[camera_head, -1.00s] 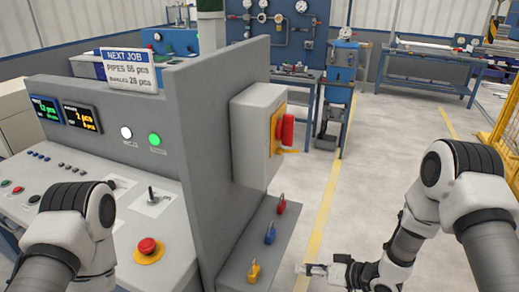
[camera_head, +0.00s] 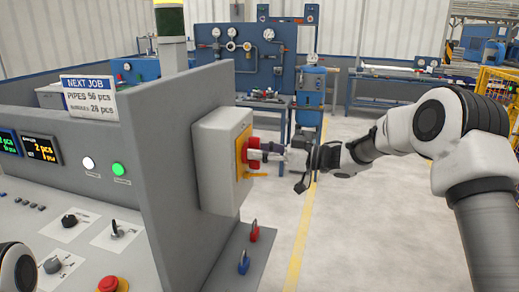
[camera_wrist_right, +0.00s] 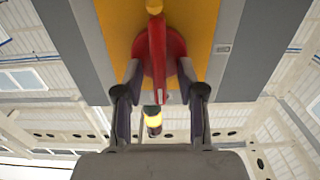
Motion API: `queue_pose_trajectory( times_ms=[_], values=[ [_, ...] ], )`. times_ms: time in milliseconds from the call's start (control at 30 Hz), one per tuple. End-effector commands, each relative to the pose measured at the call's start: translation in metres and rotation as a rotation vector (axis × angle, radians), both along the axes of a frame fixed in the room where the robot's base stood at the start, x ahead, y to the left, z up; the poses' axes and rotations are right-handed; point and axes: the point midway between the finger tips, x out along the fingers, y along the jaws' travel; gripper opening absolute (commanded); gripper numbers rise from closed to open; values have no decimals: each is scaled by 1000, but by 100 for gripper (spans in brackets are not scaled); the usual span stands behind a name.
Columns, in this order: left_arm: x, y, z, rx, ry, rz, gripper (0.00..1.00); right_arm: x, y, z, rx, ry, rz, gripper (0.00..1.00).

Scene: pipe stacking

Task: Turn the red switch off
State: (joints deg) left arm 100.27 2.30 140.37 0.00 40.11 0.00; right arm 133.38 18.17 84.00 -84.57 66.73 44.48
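The red switch (camera_head: 254,147) sits on a yellow plate (camera_head: 241,170) on the side of a light grey box (camera_head: 214,160). My right gripper (camera_head: 271,149) is at the switch, coming in from the right. In the right wrist view the red switch handle (camera_wrist_right: 157,45) stands in line between the two fingers of my right gripper (camera_wrist_right: 159,76). The fingers are open, with a gap on each side of the handle. My left gripper is out of view; only a piece of my left arm shows at the lower left.
The box hangs on a grey panel wall (camera_head: 180,110). A blue padlock-like piece (camera_head: 243,262) and a red one (camera_head: 254,231) stand on the ledge below. The console with a red button (camera_head: 108,285) is at left. Open floor (camera_head: 340,235) lies to the right.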

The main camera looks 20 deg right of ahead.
Motion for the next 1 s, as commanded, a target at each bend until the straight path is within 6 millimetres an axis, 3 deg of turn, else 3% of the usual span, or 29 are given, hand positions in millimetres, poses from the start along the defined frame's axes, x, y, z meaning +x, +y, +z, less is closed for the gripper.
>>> queue_pose_trajectory(
  times_ms=[200,300,733,1000],
  values=[
    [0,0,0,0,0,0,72,1,0,-1,1,1,-1,36],
    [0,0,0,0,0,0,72,1,0,-1,1,1,-1,0],
    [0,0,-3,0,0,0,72,0,0,-1,-11,-18,-1,0],
    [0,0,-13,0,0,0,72,0,1,-3,-78,-117,-2,0]
  ],
)
